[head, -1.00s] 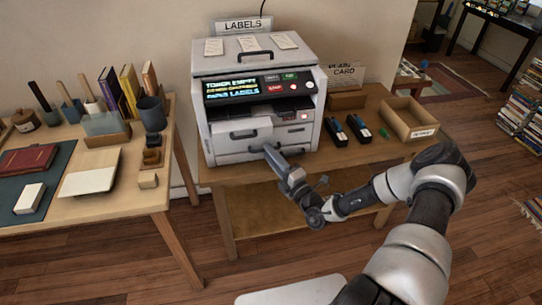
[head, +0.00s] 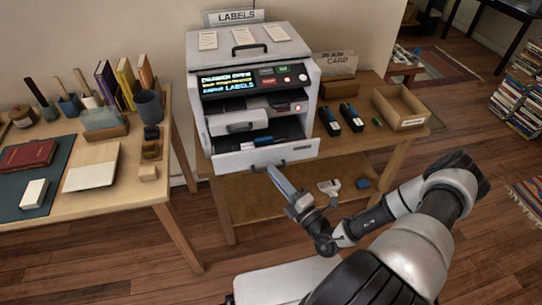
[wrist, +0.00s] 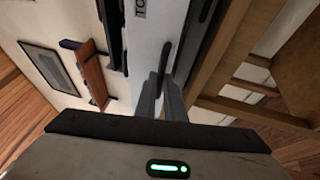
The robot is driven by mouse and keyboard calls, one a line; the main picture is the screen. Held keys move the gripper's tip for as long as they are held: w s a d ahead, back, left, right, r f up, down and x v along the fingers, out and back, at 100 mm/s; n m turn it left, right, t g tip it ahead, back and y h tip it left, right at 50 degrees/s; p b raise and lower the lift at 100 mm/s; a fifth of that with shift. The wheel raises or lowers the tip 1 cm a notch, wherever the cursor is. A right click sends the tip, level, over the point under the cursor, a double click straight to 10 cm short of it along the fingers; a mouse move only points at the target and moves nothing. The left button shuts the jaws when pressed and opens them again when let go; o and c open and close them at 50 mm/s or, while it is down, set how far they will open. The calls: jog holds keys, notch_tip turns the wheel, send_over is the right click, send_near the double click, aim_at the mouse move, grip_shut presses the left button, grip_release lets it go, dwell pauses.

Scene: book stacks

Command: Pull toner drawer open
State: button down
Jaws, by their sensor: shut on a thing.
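The toner drawer (head: 290,154) is the lower drawer of the grey-white label printer (head: 250,50). It is pulled out, its dark inside shows, and a dark thing with a blue edge (head: 263,142) lies in it. My gripper (head: 270,168) is shut on the dark bar handle (head: 258,169) at the drawer's front. In the wrist view, the two fingers (wrist: 163,100) close around the handle (wrist: 165,58) on the white drawer front (wrist: 146,65). The printer's screen (head: 230,86) seems to read "drawer open".
Two dark cartridges (head: 328,121) (head: 351,117) and an open cardboard box (head: 401,106) stand right of the printer. A side table (head: 100,200) with books and pots is at the left. A white thing (head: 329,187) lies on the shelf below. Floor is free in front.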

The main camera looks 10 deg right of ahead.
jog(key=shift+s, duration=0.45)
jog(key=c, duration=1.8)
grip_release()
jog(key=shift+c, duration=0.2)
jog(key=v, duration=1.7)
jog(key=shift+s, duration=0.2)
